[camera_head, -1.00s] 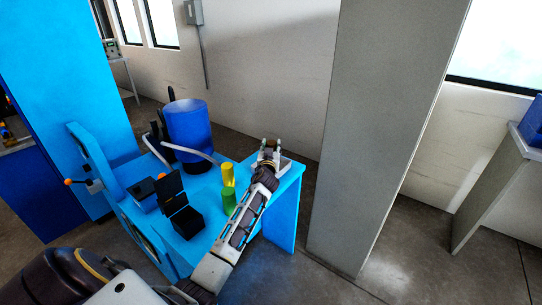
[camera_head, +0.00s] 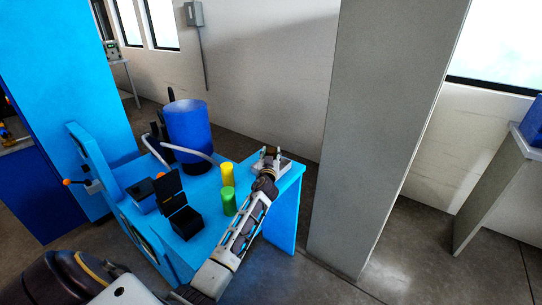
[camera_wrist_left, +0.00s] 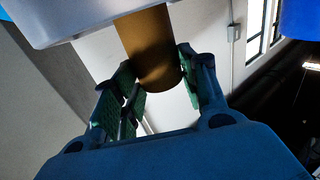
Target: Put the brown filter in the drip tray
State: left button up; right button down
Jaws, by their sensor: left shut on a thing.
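The brown filter (camera_wrist_left: 150,50) is a plain brown cylinder between the two fingers of my left gripper (camera_wrist_left: 160,92) in the wrist view. The gripper is shut on it. In the head view my left gripper (camera_head: 272,154) is at the right end of the blue bench, over the drip tray, and the filter (camera_head: 271,150) shows small and dark between the fingers. The pale grey drip tray (camera_head: 286,167) is partly covered by my gripper. Its edge (camera_wrist_left: 80,18) overlaps the filter's end in the wrist view. I cannot tell whether the filter touches the tray. My right gripper is out of view.
A yellow cylinder (camera_head: 227,174) and a green cylinder (camera_head: 228,202) stand left of my left arm on the blue bench (camera_head: 205,245). An open black box (camera_head: 186,222) is farther left. A blue tank (camera_head: 189,130) with a pale hose stands behind. A grey pillar (camera_head: 375,130) rises to the right.

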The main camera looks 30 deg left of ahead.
pick_arm(q)
jog(key=shift+f, duration=0.1)
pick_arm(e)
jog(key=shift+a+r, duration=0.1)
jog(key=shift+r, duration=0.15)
pick_arm(q)
jog(key=o, duration=1.1)
jog(key=shift+c, duration=0.2)
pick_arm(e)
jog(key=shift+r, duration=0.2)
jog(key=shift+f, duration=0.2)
